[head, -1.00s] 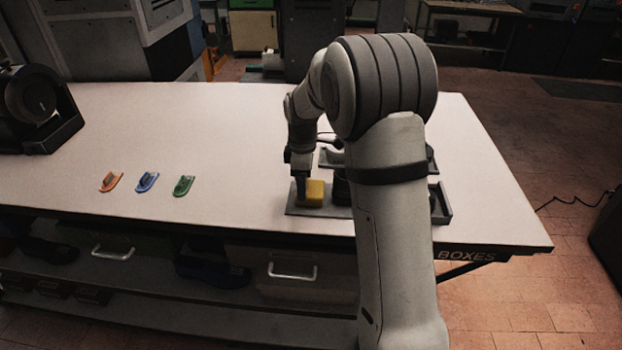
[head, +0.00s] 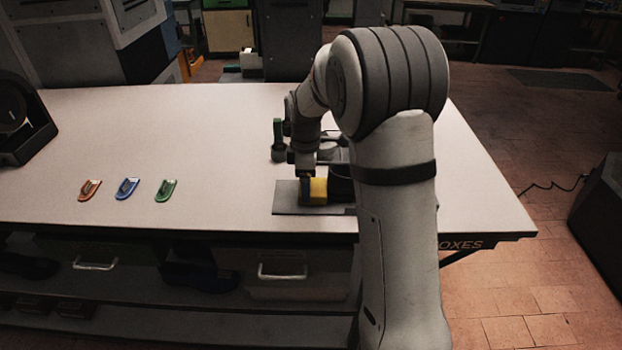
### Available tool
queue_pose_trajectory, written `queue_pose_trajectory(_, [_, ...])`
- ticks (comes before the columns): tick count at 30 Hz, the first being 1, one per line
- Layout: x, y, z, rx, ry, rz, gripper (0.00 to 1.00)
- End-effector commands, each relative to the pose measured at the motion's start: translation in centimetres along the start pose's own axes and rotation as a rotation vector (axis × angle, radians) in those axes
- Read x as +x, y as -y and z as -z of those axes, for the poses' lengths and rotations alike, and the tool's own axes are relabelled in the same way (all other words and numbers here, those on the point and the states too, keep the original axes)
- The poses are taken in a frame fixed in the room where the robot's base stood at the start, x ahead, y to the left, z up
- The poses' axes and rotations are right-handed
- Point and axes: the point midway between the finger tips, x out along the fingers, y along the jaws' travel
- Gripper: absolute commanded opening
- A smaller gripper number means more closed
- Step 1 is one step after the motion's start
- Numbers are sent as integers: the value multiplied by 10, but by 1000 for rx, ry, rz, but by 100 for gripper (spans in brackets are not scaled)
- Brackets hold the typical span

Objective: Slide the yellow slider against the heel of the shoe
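The yellow slider (head: 318,191) is a small block on a flat grey plate (head: 288,198) near the table's front edge. My gripper (head: 306,191) points down at the slider's left side and appears to touch it. Whether its fingers are open or shut does not show at this size. A dark form, seemingly the shoe's heel end (head: 341,186), stands right of the slider with little or no visible gap. My arm hides most of the shoe and the plate's right part.
Orange (head: 90,190), blue (head: 127,188) and green (head: 166,190) small pieces lie on the table at left. A green-handled upright (head: 278,134) stands behind my gripper. A dark machine (head: 22,120) sits at the far left. The table's middle left is clear.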

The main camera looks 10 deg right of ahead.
Motion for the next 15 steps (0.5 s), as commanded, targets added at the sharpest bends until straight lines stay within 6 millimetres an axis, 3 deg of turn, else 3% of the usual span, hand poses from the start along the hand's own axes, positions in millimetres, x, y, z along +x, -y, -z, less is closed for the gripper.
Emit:
queue_pose_trajectory(8, [-9,-1,1,-1,-1,-5,82])
queue_pose_trajectory(15, [-50,0,0,-1,-2,-8,82])
